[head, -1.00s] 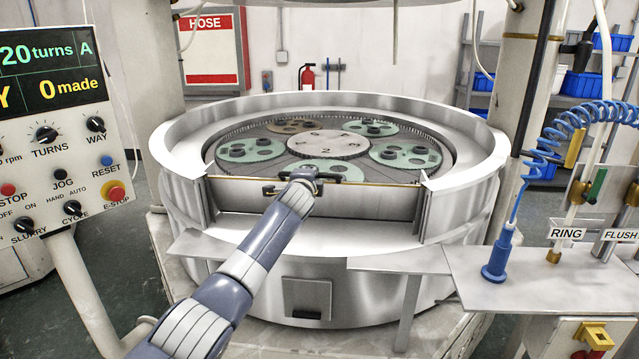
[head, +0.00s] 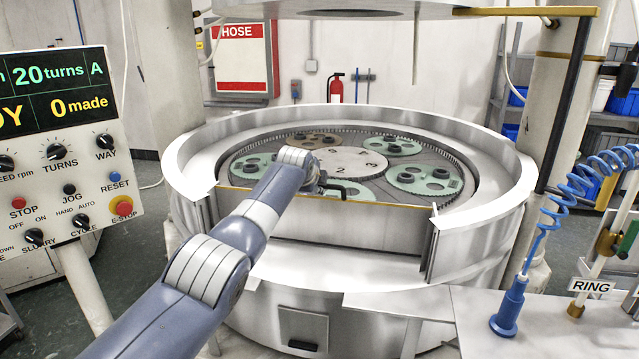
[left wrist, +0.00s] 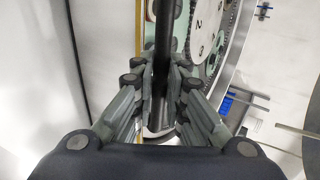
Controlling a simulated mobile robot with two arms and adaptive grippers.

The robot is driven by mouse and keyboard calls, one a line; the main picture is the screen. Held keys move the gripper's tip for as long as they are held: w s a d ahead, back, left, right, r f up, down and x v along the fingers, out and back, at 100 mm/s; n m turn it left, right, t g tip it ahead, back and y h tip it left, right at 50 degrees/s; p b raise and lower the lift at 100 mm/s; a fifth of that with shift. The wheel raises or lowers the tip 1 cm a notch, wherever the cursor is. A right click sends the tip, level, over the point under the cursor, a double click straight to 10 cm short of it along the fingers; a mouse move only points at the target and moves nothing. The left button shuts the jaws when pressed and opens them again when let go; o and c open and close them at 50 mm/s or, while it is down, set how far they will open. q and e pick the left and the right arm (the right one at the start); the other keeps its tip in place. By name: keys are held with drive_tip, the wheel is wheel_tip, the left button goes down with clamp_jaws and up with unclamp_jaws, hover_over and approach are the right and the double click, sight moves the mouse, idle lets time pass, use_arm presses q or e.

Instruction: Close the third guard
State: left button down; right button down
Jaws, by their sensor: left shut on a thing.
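A grey metal guard panel (head: 330,225) with a yellow top edge stands across the front opening of the round lapping machine, between the two ends of its rim. A black bar handle (head: 345,190) is at its top edge. My left gripper (head: 316,184) is at this handle, its fingers mostly hidden behind my wrist in the head view. In the left wrist view, my left gripper (left wrist: 160,90) has its fingers closed around the dark handle bar (left wrist: 163,35). The yellow edge (left wrist: 143,40) runs beside it. My right gripper is not in view.
Behind the panel are green carriers (head: 425,180) and a numbered centre disc (head: 350,163). A control panel (head: 70,160) stands left. A blue coiled hose (head: 585,180) and blue nozzle (head: 510,308) are at right. An upper plate (head: 340,8) hangs overhead.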

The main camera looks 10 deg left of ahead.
use_arm(q)
drive_tip(key=shift+w+r, duration=0.15)
drive_tip(key=shift+r, duration=0.45)
drive_tip(key=shift+w+r, duration=0.15)
drive_tip(key=shift+r, duration=0.4)
drive_tip(key=c, duration=2)
unclamp_jaws()
drive_tip(key=shift+o, duration=0.5)
drive_tip(key=shift+w+f, duration=0.25)
drive_tip(key=shift+w, duration=0.05)
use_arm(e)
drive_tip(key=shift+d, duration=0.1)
use_arm(q)
drive_tip(key=shift+s, duration=0.15)
drive_tip(key=v, duration=1.1)
drive_tip(key=shift+s+f, duration=0.3)
drive_tip(key=shift+s, duration=0.15)
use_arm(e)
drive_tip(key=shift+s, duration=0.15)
